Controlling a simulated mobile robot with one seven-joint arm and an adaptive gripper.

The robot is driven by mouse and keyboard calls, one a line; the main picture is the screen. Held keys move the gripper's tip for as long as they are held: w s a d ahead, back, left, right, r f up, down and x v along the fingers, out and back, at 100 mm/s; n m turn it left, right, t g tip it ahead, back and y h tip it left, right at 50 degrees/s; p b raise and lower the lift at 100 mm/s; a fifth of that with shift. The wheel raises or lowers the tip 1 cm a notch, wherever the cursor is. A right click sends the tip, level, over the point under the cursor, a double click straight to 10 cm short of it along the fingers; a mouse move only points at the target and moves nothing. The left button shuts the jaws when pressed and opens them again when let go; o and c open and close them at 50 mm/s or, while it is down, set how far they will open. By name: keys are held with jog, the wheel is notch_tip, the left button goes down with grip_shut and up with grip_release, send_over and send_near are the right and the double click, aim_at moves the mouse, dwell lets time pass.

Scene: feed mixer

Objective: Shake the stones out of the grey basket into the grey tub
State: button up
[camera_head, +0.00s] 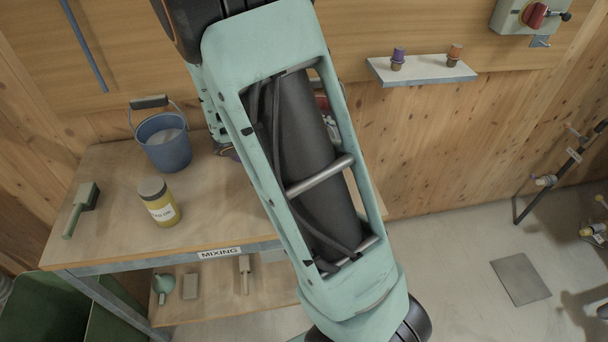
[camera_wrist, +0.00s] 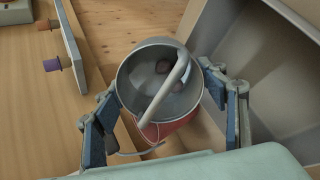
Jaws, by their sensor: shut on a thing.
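In the wrist view a round grey vessel, which I take to be the grey basket (camera_wrist: 128,84), sits between the two fingers of my gripper (camera_wrist: 162,92). The fingers lie along its two sides, shut on it. Its mouth faces the camera, and a pale bar crosses the opening. In the head view my arm hides the gripper and basket.
The mixing bench (camera_head: 110,215) carries a blue bucket (camera_head: 168,150), a yellow jar (camera_head: 158,205) and a green-handled brush (camera_head: 82,208). Small tools lie on its lower shelf. A wall shelf (camera_head: 425,70) holds two capped stoppers.

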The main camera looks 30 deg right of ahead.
jog(key=shift+s+a+r+t+h+b, duration=0.1)
jog(key=shift+a+r+t+h+b, duration=0.15)
jog(key=shift+h+b, duration=0.55)
jog(key=shift+a+r+t+h+b, duration=0.15)
jog(key=shift+a+h+b, duration=0.1)
jog(key=shift+h+b, duration=0.5)
dwell(0.5)
jog(key=shift+s+a+r+h+b, duration=0.1)
jog(key=shift+s+a+h+b, duration=0.1)
jog(key=shift+a+h+b, duration=0.55)
dwell(0.4)
jog(key=shift+s+a+r+t+h+b, duration=0.1)
jog(key=shift+a+t+h+b, duration=0.25)
jog(key=shift+h+b, duration=0.8)
jog(key=shift+s+a+t+h+b, duration=0.1)
jog(key=shift+a+t+h+b, duration=0.3)
jog(key=shift+b, duration=1.25)
jog(key=shift+a+r+h+b, duration=0.4)
jog(key=shift+r+h+b, duration=0.35)
jog(key=shift+h, duration=0.4)
jog(key=shift+s+r, duration=0.1)
jog(key=shift+r, duration=0.25)
jog(key=shift+a+r+h, duration=0.1)
jog(key=shift+r+h, duration=0.15)
jog(key=shift+h, duration=0.05)
jog(key=shift+a+r+t+h, duration=0.15)
jog(key=shift+r+t+h, duration=0.1)
jog(key=shift+r+h, duration=0.25)
